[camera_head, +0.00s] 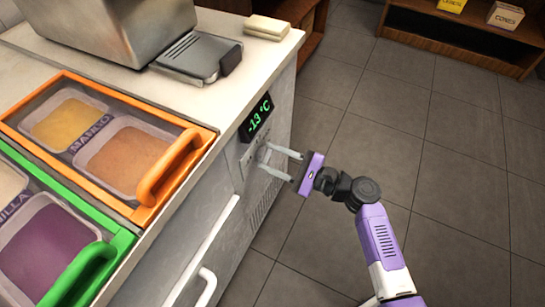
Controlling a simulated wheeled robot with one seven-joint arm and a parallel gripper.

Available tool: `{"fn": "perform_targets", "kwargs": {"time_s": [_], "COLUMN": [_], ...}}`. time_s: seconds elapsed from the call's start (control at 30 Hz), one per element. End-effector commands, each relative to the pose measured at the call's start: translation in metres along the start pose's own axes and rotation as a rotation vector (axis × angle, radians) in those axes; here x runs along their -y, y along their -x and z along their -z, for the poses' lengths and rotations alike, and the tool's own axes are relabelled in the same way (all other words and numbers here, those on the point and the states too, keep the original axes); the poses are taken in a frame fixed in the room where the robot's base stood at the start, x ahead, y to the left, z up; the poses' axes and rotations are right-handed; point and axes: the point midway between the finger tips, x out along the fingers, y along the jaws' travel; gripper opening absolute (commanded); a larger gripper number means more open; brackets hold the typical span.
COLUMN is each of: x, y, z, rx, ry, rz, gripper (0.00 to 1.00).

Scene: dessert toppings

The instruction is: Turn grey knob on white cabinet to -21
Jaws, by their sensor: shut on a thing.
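The white cabinet (238,222) stands at the left under a pale counter. A small black display (257,116) on its side panel reads -13 °C in green. The grey knob (262,154) sits just below the display on a light plate, partly hidden between the fingers. My gripper (267,158) reaches in from the right with its two pale fingers at either side of the knob, shut on it. My purple and black arm runs down to the lower right.
Orange-framed (205,139) and green-framed (122,238) topping lids lie on the counter. White handles (210,240) stick out from the cabinet front below. A metal appliance (110,28) stands behind. A wooden shelf (455,35) is at the back right. The grey tiled floor (450,150) is clear.

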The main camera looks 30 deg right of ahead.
Motion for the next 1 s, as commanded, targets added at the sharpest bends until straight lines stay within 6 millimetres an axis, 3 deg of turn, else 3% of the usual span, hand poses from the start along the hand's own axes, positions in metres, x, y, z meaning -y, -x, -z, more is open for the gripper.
{"fn": "perform_targets", "kwargs": {"time_s": [0.37, 1.0], "x": [-0.0014, -0.004], "y": [0.001, 0.0012], "z": [0.0027, 0.005], "rx": [0.0, -0.001], "ry": [0.203, 0.808], "rz": [0.002, 0.0], "gripper": [0.01, 0.01]}}
